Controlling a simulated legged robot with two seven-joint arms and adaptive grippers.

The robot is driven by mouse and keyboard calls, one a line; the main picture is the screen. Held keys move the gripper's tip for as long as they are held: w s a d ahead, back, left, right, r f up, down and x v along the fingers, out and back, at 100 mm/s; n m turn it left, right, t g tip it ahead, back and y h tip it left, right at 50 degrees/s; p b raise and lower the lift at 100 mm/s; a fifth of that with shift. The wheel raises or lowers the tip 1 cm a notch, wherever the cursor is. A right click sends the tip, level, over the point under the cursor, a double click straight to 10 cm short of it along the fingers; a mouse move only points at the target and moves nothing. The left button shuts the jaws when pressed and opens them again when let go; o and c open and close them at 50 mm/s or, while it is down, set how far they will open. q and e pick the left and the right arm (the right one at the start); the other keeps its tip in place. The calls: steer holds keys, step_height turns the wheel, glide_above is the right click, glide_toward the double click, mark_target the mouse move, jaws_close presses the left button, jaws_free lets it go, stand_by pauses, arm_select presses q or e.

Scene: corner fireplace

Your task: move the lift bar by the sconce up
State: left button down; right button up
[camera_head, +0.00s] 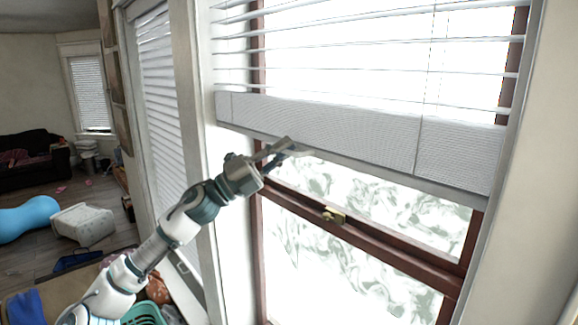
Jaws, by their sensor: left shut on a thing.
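The lift bar is the pale grey bottom rail of the blind (340,135). It hangs across the upper part of a brown-framed window and tilts down to the right in the picture. My left gripper (284,150) is at the lower edge of the bar, left of its middle, and is shut on it. The fingers partly cover that edge. I cannot make out a sconce. My right gripper is not in view.
A brass latch (334,215) sits on the window's middle rail below the bar. A second blind (160,100) covers the window at left. A blue bolster (28,217), a white bin (82,225) and a teal basket (143,314) stand at lower left.

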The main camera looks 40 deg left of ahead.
arm_select(q)
step_height(320, 180, up, 3)
steer(key=shift+a+r+p, duration=0.1)
steer(key=shift+p, duration=0.7)
steer(key=shift+s, duration=0.1)
steer(key=c, duration=1.5)
jaws_free()
steer(key=shift+a, duration=0.15)
steer(key=shift+a, duration=0.15)
